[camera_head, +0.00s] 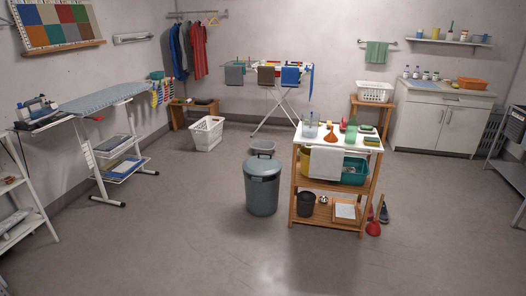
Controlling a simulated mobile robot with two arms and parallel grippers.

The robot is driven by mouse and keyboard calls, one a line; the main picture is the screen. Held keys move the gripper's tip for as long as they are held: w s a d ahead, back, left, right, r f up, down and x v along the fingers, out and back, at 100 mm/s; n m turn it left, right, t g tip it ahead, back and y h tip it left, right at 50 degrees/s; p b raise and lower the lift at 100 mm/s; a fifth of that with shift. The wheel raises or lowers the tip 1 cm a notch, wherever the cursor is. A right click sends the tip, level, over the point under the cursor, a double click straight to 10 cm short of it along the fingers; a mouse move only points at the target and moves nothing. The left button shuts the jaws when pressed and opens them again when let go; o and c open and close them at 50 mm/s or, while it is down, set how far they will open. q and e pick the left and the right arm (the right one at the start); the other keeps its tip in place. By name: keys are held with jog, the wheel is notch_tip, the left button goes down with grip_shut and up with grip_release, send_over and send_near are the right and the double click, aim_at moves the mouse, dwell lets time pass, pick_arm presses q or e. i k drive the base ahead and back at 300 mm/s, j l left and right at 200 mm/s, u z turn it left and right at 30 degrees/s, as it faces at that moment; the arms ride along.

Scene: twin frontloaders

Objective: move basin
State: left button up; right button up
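A teal tub that looks like a basin (355,172) sits on the middle shelf of the wooden cart (300,172), at its right side. A grey tub, also basin-like (262,146), stands on the floor behind the lidded bin, which hides its lower part. I cannot tell which of the two the task names. A yellow container (305,160) stands beside the teal tub, partly hidden by a white cloth (326,163) hanging over the cart's front. Neither of my grippers is in view.
A grey lidded bin (262,187) stands left of the cart. A red plunger (373,229) is on the floor at its right. An ironing board (100,97) is at left, a drying rack (285,103) behind, a white cabinet (438,125) at back right. The front floor is clear.

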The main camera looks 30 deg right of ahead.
aim_at(258, 146)
jog(key=i+l+z, duration=0.1)
jog(key=i+l, duration=0.15)
jog(key=i, duration=0.3)
jog(key=i+l+z, duration=0.1)
jog(key=i, duration=0.4)
jog(key=i+l+z, duration=0.1)
jog(key=i, duration=0.45)
jog(key=i+u, duration=0.3)
jog(key=i, duration=2.8)
jog(key=i+l+z, duration=0.2)
jog(key=i+z, duration=0.2)
jog(key=i, duration=0.15)
jog(key=i+z, duration=0.4)
jog(key=i, duration=0.2)
jog(key=i+j+z, duration=0.1)
jog(key=i+z, duration=0.3)
jog(key=i, duration=0.2)
jog(key=i+j+z, duration=0.4)
jog(key=i, duration=0.15)
